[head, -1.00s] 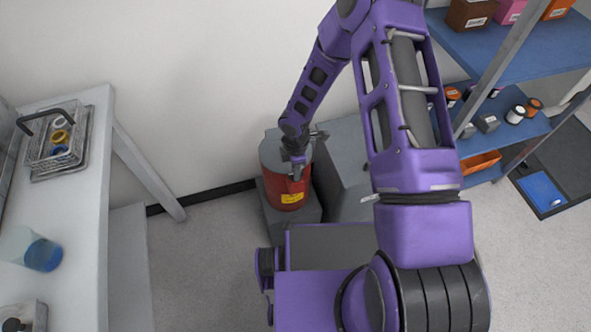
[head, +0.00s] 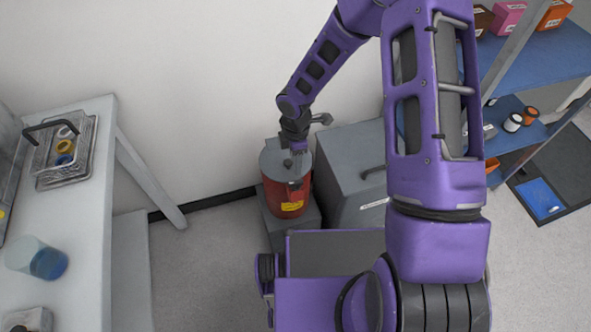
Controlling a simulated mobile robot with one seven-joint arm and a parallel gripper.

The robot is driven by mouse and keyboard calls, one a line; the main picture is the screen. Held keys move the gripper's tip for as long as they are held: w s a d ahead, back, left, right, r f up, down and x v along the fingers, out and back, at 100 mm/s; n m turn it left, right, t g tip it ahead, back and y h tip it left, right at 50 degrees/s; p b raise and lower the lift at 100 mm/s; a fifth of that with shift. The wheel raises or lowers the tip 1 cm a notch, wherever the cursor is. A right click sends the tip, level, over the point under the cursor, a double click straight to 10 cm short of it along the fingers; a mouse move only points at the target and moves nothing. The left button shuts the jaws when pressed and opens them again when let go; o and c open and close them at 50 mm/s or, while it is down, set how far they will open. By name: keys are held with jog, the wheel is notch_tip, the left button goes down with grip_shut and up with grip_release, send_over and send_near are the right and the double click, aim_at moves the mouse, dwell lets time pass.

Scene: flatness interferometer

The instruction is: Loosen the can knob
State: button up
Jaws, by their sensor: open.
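The can (head: 288,199) is red with a grey top and a yellow label, and stands upright on a grey block (head: 277,231) by the wall. My gripper (head: 298,172) points down at the can's top, over its right side. The jaws are open, but they are small here and their fingertips are hard to make out. The knob cannot be told apart from the gripper in this view. I cannot tell whether the gripper touches the can.
A grey box (head: 350,190) with a dark handle stands close right of the can. A white bench (head: 85,200) at left holds a wire basket (head: 62,150) and a beaker of blue liquid (head: 38,259). Blue shelves (head: 540,65) stand at right.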

notch_tip(320, 180, up, 7)
jog(key=p, duration=0.1)
jog(key=shift+r, duration=0.2)
dwell(0.4)
